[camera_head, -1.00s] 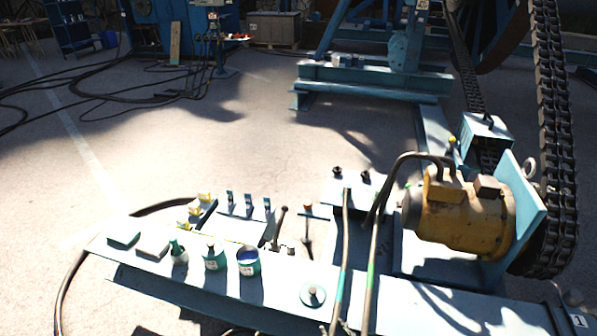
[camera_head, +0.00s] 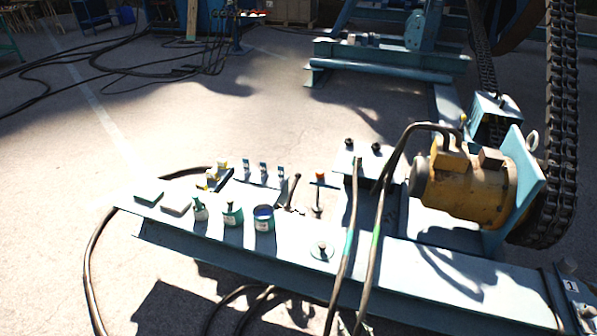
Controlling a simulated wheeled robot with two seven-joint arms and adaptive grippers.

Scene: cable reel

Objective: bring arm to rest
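I cannot make out either of my grippers in the head view, and no arm link shows clearly. A blue steel beam (camera_head: 290,245) runs across the lower part of the view with small items on it. A round disc with a knob (camera_head: 321,251) lies farther right.
A yellow motor (camera_head: 465,185) and a heavy chain (camera_head: 560,120) stand at the right. Two hoses (camera_head: 350,240) cross the beam. Cables (camera_head: 95,240) lie on the floor. A dark shadow (camera_head: 175,310) falls at the bottom left. The concrete floor (camera_head: 190,120) behind the beam is mostly clear.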

